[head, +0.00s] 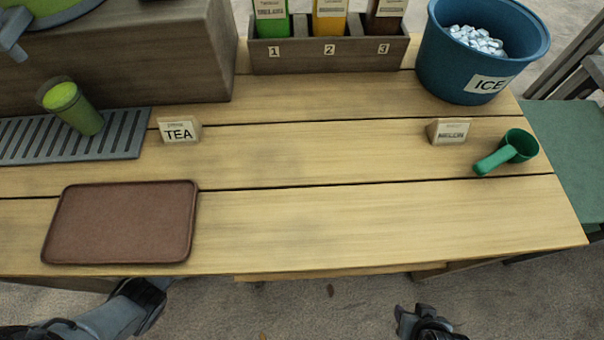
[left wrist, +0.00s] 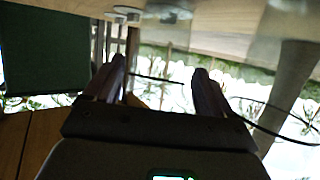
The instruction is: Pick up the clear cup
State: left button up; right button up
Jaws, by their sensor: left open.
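The clear cup (head: 75,110) holds green contents, so it looks green. It stands on the grey slatted drip tray (head: 120,135) at the left of the table and appears slanted in the head view. My left gripper (head: 152,292) is below the table's front edge, well apart from the cup. In the left wrist view its two fingers (left wrist: 159,78) are spread with nothing between them, and the cup does not show there. My right gripper (head: 425,318) is partly cut off at the bottom of the head view, and its jaws are unclear.
A brown tray (head: 120,222) lies near the front left. A large brown box-like dispenser (head: 130,55) stands behind the drip tray. TEA (head: 180,131) and MELON (head: 450,131) signs, a green scoop (head: 518,147), a blue ice bucket (head: 450,70) and a bottle rack (head: 330,57) surround a clear table middle.

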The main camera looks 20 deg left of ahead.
pick_arm(q)
jog(key=b+x, duration=0.1)
jog(key=x, duration=0.2)
jog(key=shift+d, duration=0.1)
jog(key=shift+c, duration=0.5)
jog(key=c, duration=0.6)
jog(key=shift+c, duration=0.2)
jog(key=shift+r, duration=0.1)
